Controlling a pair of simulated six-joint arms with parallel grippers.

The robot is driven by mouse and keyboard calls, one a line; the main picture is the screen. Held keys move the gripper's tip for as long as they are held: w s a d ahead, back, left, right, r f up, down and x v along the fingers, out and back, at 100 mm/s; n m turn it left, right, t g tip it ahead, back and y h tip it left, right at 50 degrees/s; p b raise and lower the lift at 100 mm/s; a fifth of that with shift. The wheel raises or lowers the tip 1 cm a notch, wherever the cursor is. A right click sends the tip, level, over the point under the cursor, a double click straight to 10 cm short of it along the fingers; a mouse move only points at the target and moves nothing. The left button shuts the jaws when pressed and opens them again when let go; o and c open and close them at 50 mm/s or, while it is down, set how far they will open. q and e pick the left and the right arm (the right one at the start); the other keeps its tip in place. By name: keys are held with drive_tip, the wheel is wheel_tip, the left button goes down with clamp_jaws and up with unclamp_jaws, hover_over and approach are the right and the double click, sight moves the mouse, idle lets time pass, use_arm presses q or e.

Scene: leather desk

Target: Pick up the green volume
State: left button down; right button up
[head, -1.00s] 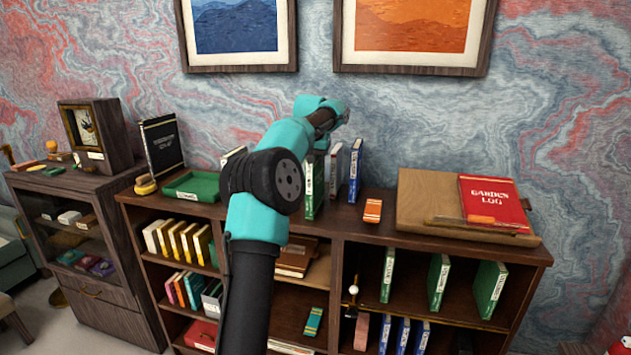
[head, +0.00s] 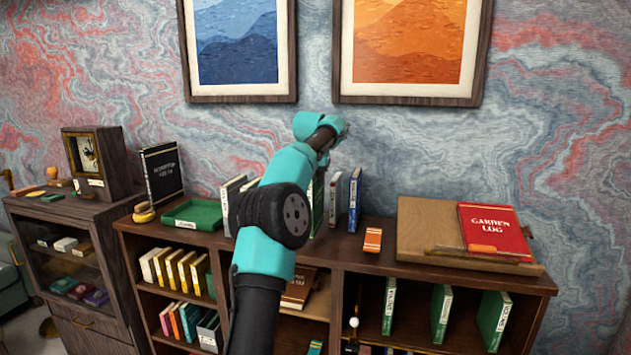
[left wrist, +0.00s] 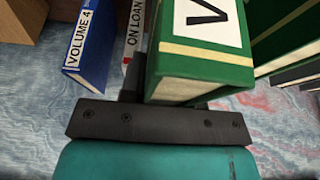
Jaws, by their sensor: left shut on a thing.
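The green volume (head: 318,205) stands upright on top of the bookcase in the head view, partly hidden by my left arm. In the left wrist view it shows large and close (left wrist: 195,85), with a white label and a gold band. My left gripper (head: 328,150) is at its upper part and shut on it. In the wrist view the dark gripper (left wrist: 150,100) lies against the book; its fingertips are mostly hidden. I cannot tell whether the book's lower end touches the bookcase top. My right gripper is in neither view.
A white-and-red book (head: 335,200) marked ON LOAN and a blue VOLUME 4 (head: 354,200) stand just right. Another green book (left wrist: 285,35) is close on the other side. An orange box (head: 372,240) and a wooden stand (head: 420,222) with a red book (head: 493,230) lie farther right.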

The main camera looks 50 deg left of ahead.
use_arm(q)
drive_tip(key=s+d+r, duration=0.1)
drive_tip(key=s+d, duration=0.9)
drive_tip(key=d, duration=0.2)
drive_tip(key=shift+s+r, duration=0.3)
idle(0.8)
